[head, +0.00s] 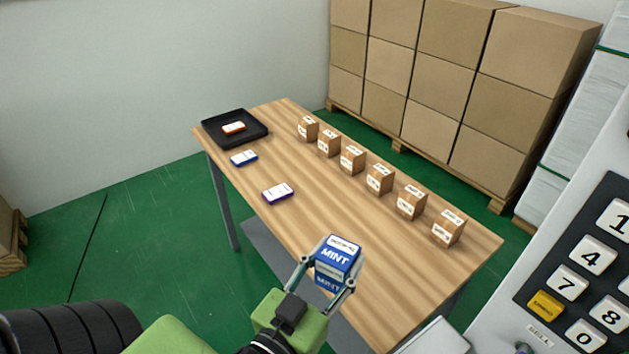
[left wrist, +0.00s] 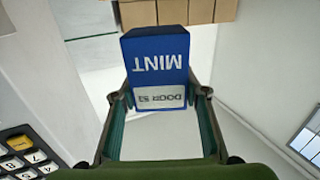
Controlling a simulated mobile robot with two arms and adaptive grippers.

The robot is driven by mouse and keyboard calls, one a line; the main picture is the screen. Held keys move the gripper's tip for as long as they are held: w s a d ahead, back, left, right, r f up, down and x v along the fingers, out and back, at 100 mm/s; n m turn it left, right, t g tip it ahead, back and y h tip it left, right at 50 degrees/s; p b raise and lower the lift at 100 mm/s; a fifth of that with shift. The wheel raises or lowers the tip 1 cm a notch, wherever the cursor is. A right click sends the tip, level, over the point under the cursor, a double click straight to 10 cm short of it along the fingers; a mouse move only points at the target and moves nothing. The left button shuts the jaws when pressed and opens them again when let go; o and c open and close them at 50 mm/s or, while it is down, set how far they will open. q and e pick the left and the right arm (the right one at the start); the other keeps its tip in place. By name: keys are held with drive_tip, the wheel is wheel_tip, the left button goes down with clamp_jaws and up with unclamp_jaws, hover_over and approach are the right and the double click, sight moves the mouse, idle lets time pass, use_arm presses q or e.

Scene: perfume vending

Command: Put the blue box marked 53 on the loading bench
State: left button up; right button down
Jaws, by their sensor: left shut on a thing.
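A blue box (head: 337,256) with MINT in white letters is held in my left gripper (head: 331,271). In the left wrist view the box (left wrist: 157,62) sits between the two fingers (left wrist: 160,97), its lettering upside down. Its white label reads DOOR and a number too small to be sure of. The gripper is shut on the box's sides. In the head view the box shows against the near edge of the wooden bench (head: 330,205); it appears to be held up, clear of the top. My right gripper is not in view.
Several small brown cartons (head: 380,179) stand in a row along the bench's far side. A black tray (head: 257,137) holding an orange-edged item is at the far left. A blue item (head: 244,158) and a purple item (head: 277,192) lie nearby. A keypad (head: 585,265) is at right.

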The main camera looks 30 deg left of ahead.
use_arm(q)
drive_tip(key=shift+w+f, duration=0.15)
drive_tip(key=shift+f, duration=0.15)
drive_tip(key=shift+w+a+f+b, duration=0.2)
drive_tip(key=shift+w+b, duration=0.1)
drive_tip(key=shift+w, duration=0.1)
drive_tip(key=w, duration=0.1)
drive_tip(key=w+a, duration=0.1)
drive_tip(key=w+f, duration=0.1)
drive_tip(key=shift+a+p, duration=0.3)
drive_tip(key=w+a+f, duration=0.1)
drive_tip(key=w+f, duration=0.1)
drive_tip(key=w+a+f, duration=0.2)
drive_tip(key=w+f, duration=0.1)
drive_tip(key=w+a+f, duration=0.1)
drive_tip(key=w+f, duration=0.2)
drive_tip(key=shift+a, duration=0.2)
wheel_tip(320, 180, down, 3)
drive_tip(key=shift+w, duration=0.1)
drive_tip(key=shift+f, duration=0.15)
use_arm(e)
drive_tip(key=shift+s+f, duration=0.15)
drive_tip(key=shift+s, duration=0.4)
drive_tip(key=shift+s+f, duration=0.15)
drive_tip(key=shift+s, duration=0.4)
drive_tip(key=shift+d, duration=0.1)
